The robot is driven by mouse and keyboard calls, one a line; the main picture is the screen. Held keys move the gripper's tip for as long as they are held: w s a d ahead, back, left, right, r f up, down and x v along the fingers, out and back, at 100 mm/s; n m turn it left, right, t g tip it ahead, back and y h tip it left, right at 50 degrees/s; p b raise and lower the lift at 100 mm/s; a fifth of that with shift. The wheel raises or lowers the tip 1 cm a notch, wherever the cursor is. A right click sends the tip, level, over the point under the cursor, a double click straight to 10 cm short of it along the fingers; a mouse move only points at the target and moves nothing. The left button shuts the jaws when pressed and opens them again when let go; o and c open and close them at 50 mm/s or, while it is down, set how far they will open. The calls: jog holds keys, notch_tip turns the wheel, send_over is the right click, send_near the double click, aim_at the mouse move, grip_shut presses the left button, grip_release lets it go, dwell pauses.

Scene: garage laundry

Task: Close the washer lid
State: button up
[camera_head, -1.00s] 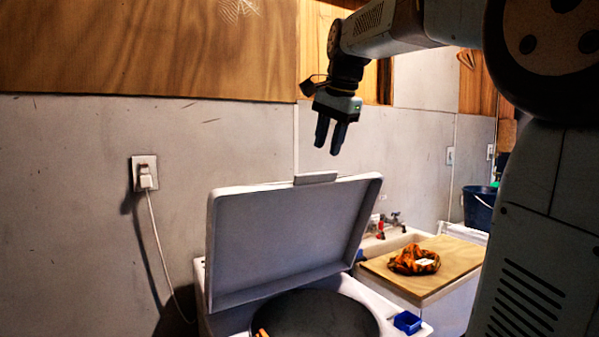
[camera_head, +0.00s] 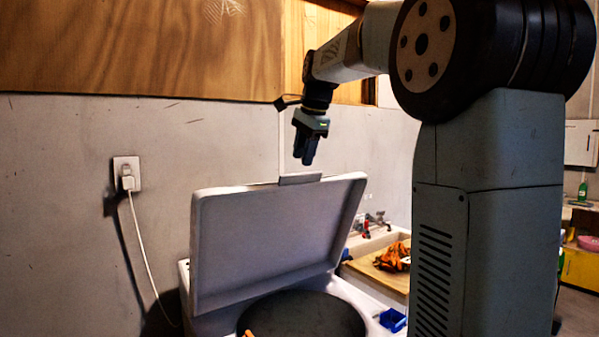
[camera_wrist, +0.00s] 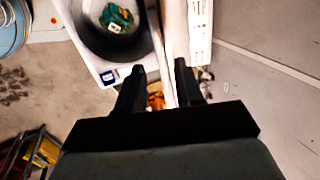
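The washer (camera_head: 185,290) has its white lid (camera_head: 265,235) raised and tilted back, with a grey handle-like tab (camera_head: 300,179) at its top edge. The dark drum opening (camera_head: 305,318) is uncovered. My gripper (camera_head: 305,160) points down just above the tab, with no clear contact. In the wrist view, the two fingers of my gripper (camera_wrist: 160,80) are apart, with nothing visibly held. The raised lid (camera_wrist: 175,35) shows there nearly edge-on, beyond the fingers. Teal cloth (camera_wrist: 116,17) lies in the drum.
A blue box (camera_head: 392,320) sits on the washer's front right corner. To the right, a sink (camera_head: 370,240) has a wooden board with orange cloth (camera_head: 395,256). A cord runs from the wall outlet (camera_head: 127,174). The wall stands close behind the lid.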

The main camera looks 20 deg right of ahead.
aim_at(300, 174)
jog(key=shift+x, duration=2.8)
grip_shut()
